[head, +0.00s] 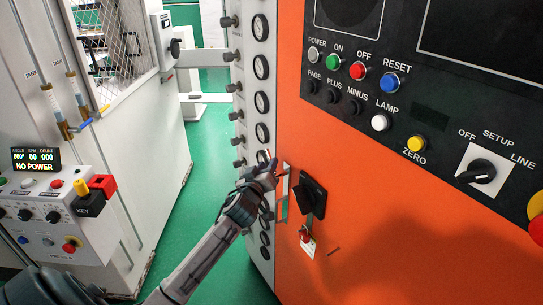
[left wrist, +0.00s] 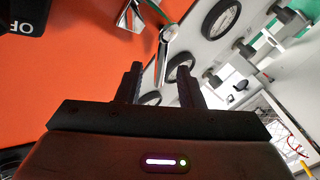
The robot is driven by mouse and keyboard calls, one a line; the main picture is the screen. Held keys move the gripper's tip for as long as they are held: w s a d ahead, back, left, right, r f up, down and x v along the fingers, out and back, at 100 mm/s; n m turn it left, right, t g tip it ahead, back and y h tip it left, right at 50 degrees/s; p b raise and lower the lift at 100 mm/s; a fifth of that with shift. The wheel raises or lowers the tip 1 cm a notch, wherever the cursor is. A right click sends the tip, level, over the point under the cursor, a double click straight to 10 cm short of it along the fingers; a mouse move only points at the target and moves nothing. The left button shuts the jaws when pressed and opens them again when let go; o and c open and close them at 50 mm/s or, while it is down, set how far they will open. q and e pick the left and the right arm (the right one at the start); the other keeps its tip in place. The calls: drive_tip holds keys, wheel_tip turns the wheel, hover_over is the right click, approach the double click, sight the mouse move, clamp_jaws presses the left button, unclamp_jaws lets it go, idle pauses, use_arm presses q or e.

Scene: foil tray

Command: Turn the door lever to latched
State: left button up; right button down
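The door lever (left wrist: 166,50) is a slim silver bar with a rounded end at its pivot, seen in the left wrist view. It runs down the picture from the pivot into the space between my left fingers. My left gripper (left wrist: 160,70) is open, with one black finger on each side of the bar; I cannot tell if either touches it. In the head view my left gripper (head: 268,168) is at the left edge of the orange door (head: 350,150), beside a silver plate (head: 285,185). The lever is mostly hidden there by the gripper. My right gripper is not in view.
A black switch handle (head: 310,195) with a hanging tag (head: 307,243) is just right of the plate. A column of round gauges (head: 261,67) stands close on the left. A white machine (head: 150,150) is further left, across green floor (head: 205,150).

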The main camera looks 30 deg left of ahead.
sight(270, 160)
use_arm(q)
drive_tip(key=shift+p+x, duration=0.45)
drive_tip(key=shift+x, duration=1.35)
clamp_jaws()
